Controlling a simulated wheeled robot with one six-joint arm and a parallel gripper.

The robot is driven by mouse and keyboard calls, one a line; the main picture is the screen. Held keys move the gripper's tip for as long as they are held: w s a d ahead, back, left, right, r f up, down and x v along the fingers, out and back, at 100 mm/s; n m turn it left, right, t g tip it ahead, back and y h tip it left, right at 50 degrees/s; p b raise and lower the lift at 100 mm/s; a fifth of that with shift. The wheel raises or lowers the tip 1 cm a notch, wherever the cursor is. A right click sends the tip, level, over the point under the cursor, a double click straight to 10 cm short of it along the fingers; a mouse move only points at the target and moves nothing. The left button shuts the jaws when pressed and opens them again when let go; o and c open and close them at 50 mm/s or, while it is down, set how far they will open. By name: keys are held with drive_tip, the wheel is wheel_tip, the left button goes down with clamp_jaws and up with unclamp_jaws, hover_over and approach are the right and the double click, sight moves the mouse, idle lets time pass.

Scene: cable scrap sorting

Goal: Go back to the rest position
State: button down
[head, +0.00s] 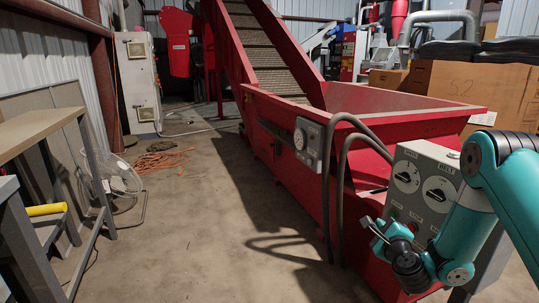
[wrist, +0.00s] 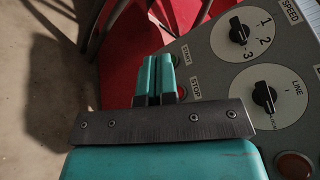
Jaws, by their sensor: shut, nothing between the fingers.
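My gripper (wrist: 158,62) is shut and empty; its two teal fingers lie together in the wrist view. In the head view my gripper (head: 371,226) is at the lower right, in front of the left side of a grey control box (head: 418,215). In the wrist view the panel (wrist: 215,75) fills the right side, with a black knob marked SPEED 1, 2, 3 (wrist: 239,31) and a black knob marked LINE (wrist: 264,96). A STOP label is beside the fingers. The fingertips look apart from both knobs; whether they touch the panel's edge I cannot tell.
A red hopper (head: 300,150) with a conveyor (head: 262,45) stands behind the control box, with grey hoses (head: 328,190) on its side. A workbench (head: 45,132) and a fan (head: 122,178) stand at the left. Orange cable (head: 160,161) lies on the floor. The middle floor is clear.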

drive_tip(key=s+a+r+n+g+y, duration=0.1)
drive_tip(key=a+r+n+g+y, duration=0.1)
drive_tip(key=a+r+n+y, duration=0.8)
drive_tip(key=s+a+r+n+g, duration=0.5)
drive_tip(key=s+a+n+g, duration=0.2)
drive_tip(key=s+a+n, duration=0.4)
drive_tip(key=s+d+r+n+g+h, duration=0.15)
drive_tip(key=s+n+g, duration=0.35)
drive_tip(key=s, duration=0.8)
drive_tip(key=s+d+r+n+g+h, duration=0.1)
drive_tip(key=s+r+n+g+h, duration=0.35)
drive_tip(key=s, duration=0.85)
wheel_tip(320, 180, up, 29)
drive_tip(key=n+t+y+p, duration=0.1)
drive_tip(key=p, duration=3)
drive_tip(key=shift+w+y+p, duration=0.25)
drive_tip(key=shift+y+p, duration=0.05)
drive_tip(key=shift+p, duration=0.05)
drive_tip(key=shift+t, duration=0.25)
